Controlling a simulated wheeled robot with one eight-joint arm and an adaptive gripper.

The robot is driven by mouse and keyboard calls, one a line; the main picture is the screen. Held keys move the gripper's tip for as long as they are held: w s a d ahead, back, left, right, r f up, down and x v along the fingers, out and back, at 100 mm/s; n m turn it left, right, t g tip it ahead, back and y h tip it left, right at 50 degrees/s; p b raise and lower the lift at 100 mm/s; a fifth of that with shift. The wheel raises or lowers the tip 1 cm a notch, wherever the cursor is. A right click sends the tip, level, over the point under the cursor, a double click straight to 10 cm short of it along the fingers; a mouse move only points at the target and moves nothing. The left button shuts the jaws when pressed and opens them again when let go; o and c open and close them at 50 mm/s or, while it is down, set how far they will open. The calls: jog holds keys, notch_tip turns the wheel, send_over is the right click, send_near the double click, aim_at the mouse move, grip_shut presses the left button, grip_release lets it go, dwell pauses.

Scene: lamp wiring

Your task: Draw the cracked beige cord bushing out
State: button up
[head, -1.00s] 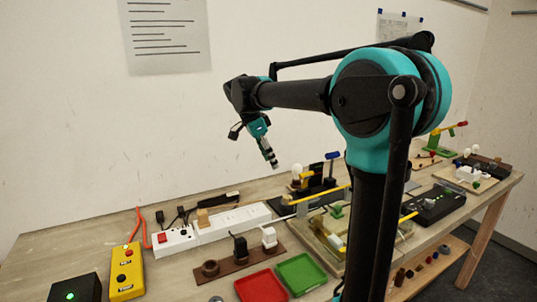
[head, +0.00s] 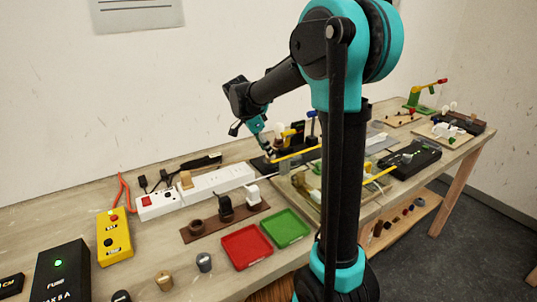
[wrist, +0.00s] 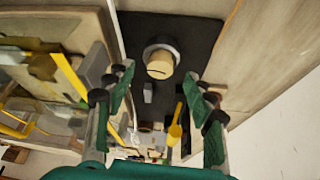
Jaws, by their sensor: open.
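The beige cord bushing (wrist: 159,64) shows in the wrist view as a short round plug with a dark crack line across its face. In the head view my gripper (head: 268,153) hangs over the back of the bench by the black fixture (head: 259,164); I cannot make out the bushing there.
A yellow lever (wrist: 175,125) stands near the right finger in the wrist view. A framed wooden board (wrist: 45,50) lies to the left. In the head view a white power strip (head: 220,180), red tray (head: 246,247) and green tray (head: 285,228) lie nearby.

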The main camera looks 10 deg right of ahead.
jog(key=shift+x, duration=1.35)
grip_shut()
jog(key=shift+r, duration=0.7)
jog(key=shift+r, duration=2.3)
